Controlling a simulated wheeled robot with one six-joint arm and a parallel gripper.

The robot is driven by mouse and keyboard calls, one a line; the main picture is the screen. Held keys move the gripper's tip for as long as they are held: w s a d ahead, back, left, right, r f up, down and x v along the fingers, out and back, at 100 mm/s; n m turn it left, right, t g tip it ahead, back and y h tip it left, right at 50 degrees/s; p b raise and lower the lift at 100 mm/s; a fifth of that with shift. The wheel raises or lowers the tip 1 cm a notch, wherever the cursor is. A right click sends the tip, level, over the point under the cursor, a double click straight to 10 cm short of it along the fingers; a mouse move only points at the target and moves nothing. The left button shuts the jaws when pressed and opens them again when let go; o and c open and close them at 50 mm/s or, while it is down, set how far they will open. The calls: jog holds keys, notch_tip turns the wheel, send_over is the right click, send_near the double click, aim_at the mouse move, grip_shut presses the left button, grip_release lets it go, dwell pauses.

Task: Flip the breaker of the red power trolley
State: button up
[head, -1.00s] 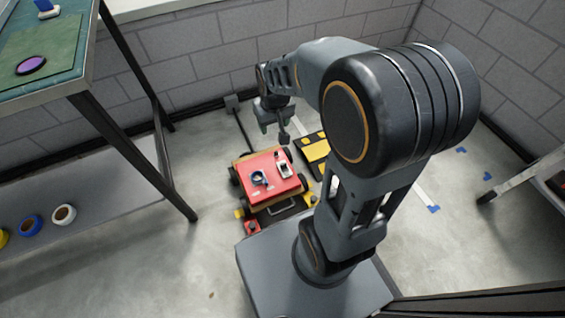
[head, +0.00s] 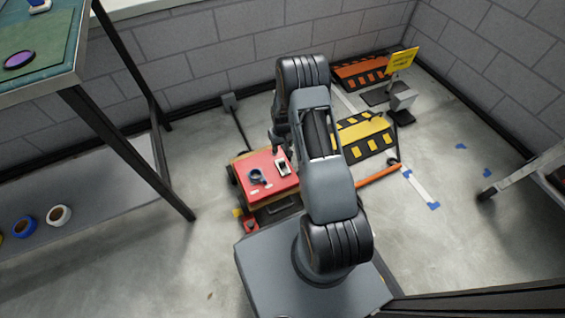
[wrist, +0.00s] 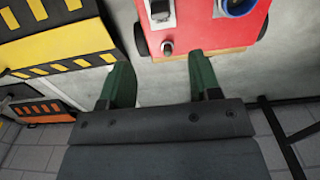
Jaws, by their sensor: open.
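The red power trolley (head: 262,184) stands on the floor left of my arm in the head view. On its red top are a white-and-dark switch unit (head: 283,168), which looks like the breaker, and a round socket (head: 256,177). In the wrist view the trolley (wrist: 201,24) fills the top. The switch lever's position cannot be told.
A yellow-and-black ramp (head: 362,136) lies right of the trolley, with an orange-and-black ramp (head: 362,72) and a yellow sign (head: 402,60) behind. An orange bar (head: 377,174) lies nearby. A workbench (head: 62,75) stands left. Floor is clear between bench and trolley.

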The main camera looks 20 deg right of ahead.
aim_at(282, 162)
notch_tip(282, 162, down, 13)
jog(key=b, duration=0.5)
